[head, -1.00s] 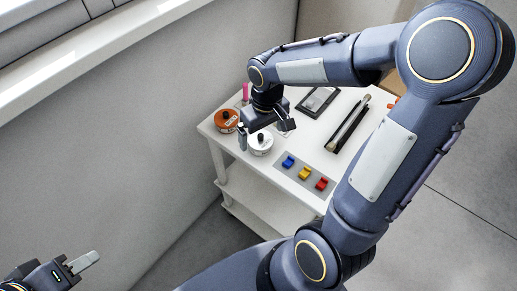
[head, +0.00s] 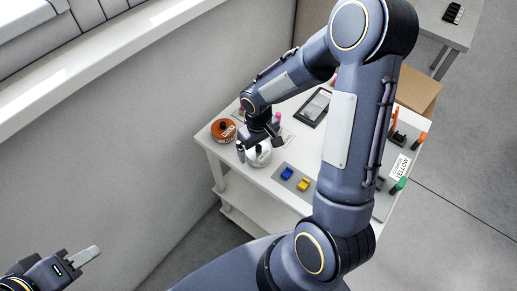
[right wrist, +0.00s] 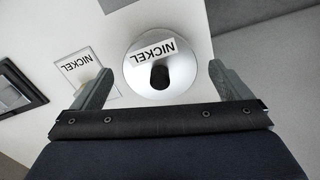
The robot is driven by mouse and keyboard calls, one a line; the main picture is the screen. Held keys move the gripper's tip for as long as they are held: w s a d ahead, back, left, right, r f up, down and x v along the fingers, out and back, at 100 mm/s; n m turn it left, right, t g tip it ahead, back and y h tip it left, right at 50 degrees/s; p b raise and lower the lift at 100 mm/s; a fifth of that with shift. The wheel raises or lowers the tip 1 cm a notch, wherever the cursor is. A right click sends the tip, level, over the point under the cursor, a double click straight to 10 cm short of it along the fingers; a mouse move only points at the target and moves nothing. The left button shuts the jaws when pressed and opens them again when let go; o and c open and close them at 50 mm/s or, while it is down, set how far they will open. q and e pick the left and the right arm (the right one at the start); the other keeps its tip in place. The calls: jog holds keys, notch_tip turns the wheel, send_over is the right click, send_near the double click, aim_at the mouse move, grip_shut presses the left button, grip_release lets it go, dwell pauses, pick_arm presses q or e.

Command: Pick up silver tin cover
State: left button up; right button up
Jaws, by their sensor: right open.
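The silver tin cover (right wrist: 177,75) is a round shiny disc with a black knob and a NICKEL label in the right wrist view. In the head view the silver tin (head: 259,159) stands on the white table, partly hidden by my right gripper (head: 259,147). My right gripper, also in the right wrist view (right wrist: 161,70), is open, with one finger on each side of the cover and a gap to its rim. Its height above the cover is hard to tell. My left gripper (head: 84,257) is at the lower left, away from the table; its jaw opening is unclear.
An orange tin (head: 223,130) stands close to the left of the silver one. A NICKEL card (right wrist: 76,66) lies beside the cover. Blue (head: 287,173) and yellow (head: 303,184) pieces lie in front, and a black-framed tablet (head: 314,107) lies behind. My arm hides the table's middle.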

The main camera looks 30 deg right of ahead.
jog(key=shift+c, duration=0.4)
jog(key=c, duration=0.9)
jog(key=shift+r, duration=0.1)
